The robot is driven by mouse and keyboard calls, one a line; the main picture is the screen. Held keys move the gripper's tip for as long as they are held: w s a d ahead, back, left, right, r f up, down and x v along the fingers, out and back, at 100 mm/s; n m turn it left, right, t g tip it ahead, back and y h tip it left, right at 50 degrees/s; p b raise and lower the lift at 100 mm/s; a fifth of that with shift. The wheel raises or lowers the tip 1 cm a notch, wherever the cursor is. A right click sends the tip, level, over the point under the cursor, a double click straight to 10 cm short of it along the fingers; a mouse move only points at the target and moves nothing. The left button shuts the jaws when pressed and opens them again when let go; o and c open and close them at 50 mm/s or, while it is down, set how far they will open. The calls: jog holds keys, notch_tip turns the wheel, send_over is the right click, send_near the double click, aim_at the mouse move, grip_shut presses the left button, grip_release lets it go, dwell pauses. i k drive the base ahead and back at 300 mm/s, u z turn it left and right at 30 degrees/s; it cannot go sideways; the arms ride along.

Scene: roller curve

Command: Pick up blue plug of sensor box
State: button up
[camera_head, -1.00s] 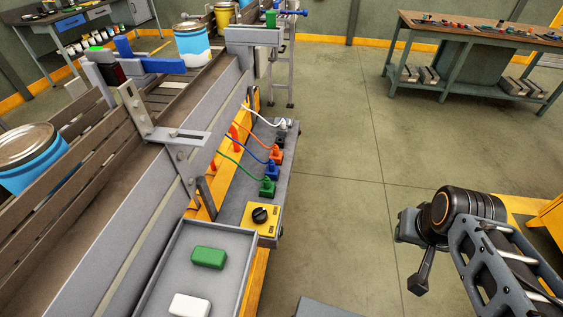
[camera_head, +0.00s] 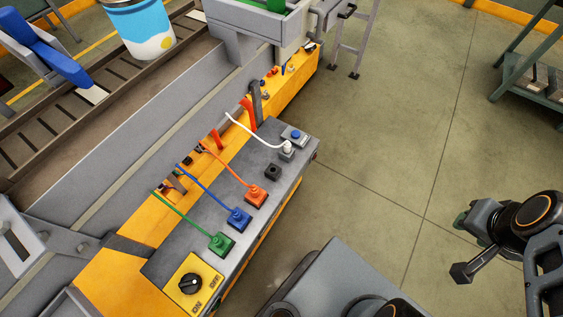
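The blue plug (camera_head: 239,218) sits upright on the grey top of the sensor box (camera_head: 225,262), between the green plug (camera_head: 221,243) and the orange plug (camera_head: 256,196). A blue cable runs from it up and left to the yellow conveyor side. A white plug (camera_head: 287,150) stands at the far end, past an empty-looking black socket (camera_head: 272,172). My gripper (camera_head: 463,245) is at the right over the floor, well away from the plugs.
A black rotary switch (camera_head: 191,284) on a yellow ON/OFF plate is at the box's near end. The conveyor (camera_head: 120,105) with a blue-and-white drum (camera_head: 138,28) lies to the left. A green workbench (camera_head: 530,85) stands at upper right.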

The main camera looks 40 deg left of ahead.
aim_at(238, 216)
jog(key=z, duration=0.05)
jog(key=i, duration=0.85)
jog(key=u, duration=4.35)
